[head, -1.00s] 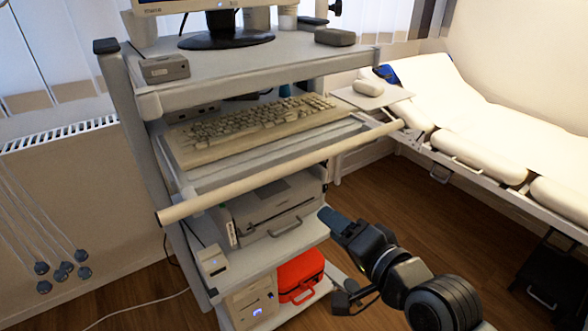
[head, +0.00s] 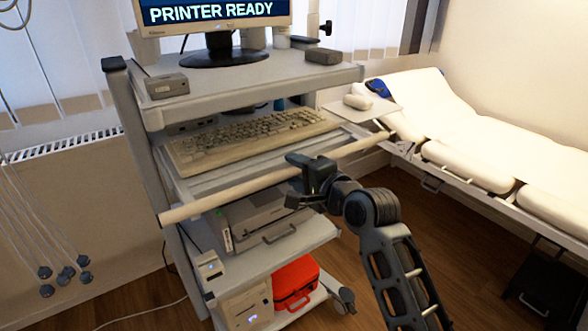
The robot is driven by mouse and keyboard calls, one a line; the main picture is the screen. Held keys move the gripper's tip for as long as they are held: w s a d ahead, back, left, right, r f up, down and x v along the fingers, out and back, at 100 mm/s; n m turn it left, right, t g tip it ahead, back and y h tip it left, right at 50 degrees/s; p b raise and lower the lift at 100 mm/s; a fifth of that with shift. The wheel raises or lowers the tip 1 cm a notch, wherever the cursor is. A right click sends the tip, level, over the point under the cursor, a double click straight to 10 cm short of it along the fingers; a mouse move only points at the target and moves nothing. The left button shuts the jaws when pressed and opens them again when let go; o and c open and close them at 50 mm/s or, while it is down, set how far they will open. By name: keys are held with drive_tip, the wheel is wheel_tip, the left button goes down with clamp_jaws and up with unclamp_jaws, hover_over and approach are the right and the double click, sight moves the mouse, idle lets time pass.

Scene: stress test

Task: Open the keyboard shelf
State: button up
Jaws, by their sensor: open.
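The keyboard shelf (head: 203,186) is a grey tray on the cart, below the monitor deck, with a beige keyboard (head: 245,138) lying on it. A long pale bar handle (head: 235,192) runs along the front of the shelf and sticks out past both sides. My gripper (head: 298,163) is open and is at the bar, right of its middle. It covers a short stretch of the bar. I cannot tell whether the fingers are around the bar or just above it. The fingertips are small and partly hidden by the wrist.
A monitor (head: 215,22) reading "PRINTER READY" stands on the deck above. A printer (head: 262,215) sits below the shelf, and a red case (head: 295,280) lower down. A bed (head: 460,130) is at the right. Bare wooden floor (head: 425,230) lies between cart and bed.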

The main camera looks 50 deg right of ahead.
drive_tip(key=shift+w+d+f, duration=0.1)
drive_tip(key=shift+w+d, duration=0.1)
drive_tip(key=shift+w, duration=0.4)
clamp_jaws()
